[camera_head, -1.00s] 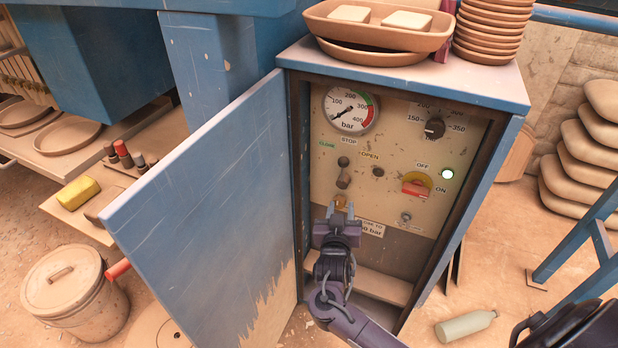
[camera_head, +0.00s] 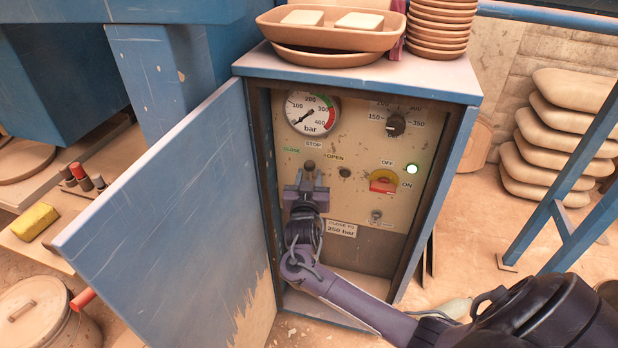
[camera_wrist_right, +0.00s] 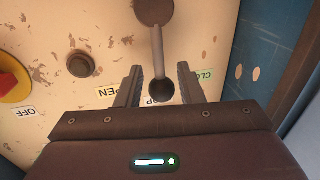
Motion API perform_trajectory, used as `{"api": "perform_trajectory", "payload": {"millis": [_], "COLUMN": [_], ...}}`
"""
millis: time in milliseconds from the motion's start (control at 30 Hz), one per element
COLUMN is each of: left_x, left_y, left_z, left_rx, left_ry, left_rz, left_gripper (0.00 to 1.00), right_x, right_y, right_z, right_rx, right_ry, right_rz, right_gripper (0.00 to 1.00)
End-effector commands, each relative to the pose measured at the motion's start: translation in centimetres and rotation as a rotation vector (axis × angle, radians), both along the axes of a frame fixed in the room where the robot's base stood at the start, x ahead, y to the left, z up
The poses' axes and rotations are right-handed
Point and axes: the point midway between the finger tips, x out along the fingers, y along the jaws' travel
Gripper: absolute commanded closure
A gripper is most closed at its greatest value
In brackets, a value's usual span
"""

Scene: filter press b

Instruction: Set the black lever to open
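The black lever's dark knob (camera_head: 309,165) shows below the STOP label (camera_head: 314,145) on the cabinet panel. The OPEN label (camera_head: 334,158) is right of it and the CLOSE label (camera_head: 291,150) is left. My right gripper (camera_head: 308,179) is in front of the lever and hides its lower part. In the right wrist view, turned upside down, the lever's rod (camera_wrist_right: 158,50) runs from its round pivot to the ball knob (camera_wrist_right: 161,90), which points at STOP. The open fingers (camera_wrist_right: 159,86) stand either side of the knob, with visible gaps. My left gripper is not in view.
The blue cabinet door (camera_head: 170,220) stands open at the left. A dark round button (camera_wrist_right: 81,64) is beside the lever.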

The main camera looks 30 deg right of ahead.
Motion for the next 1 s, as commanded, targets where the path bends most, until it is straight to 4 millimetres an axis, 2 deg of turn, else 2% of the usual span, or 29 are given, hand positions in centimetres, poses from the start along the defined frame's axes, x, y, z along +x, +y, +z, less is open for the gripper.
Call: {"api": "perform_trajectory", "payload": {"millis": [67, 333, 867, 1000], "left_x": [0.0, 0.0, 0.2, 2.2], "left_y": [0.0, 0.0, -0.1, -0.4], "left_z": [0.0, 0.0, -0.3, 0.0], "left_rx": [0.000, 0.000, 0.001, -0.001], "left_ry": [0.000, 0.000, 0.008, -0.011], "left_rz": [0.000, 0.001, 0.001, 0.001], "left_gripper": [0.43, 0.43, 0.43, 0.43], "right_x": [0.0, 0.0, -0.2, -0.6], "right_y": [0.0, 0.0, -0.2, -0.5], "right_z": [0.0, 0.0, 0.1, 0.0], "right_rx": [0.000, -0.001, 0.031, 0.080], "right_ry": [0.000, -0.001, -0.043, -0.102], "right_rz": [0.000, 0.000, -0.002, -0.003], "right_gripper": [0.66, 1.00, 1.00, 1.00]}}
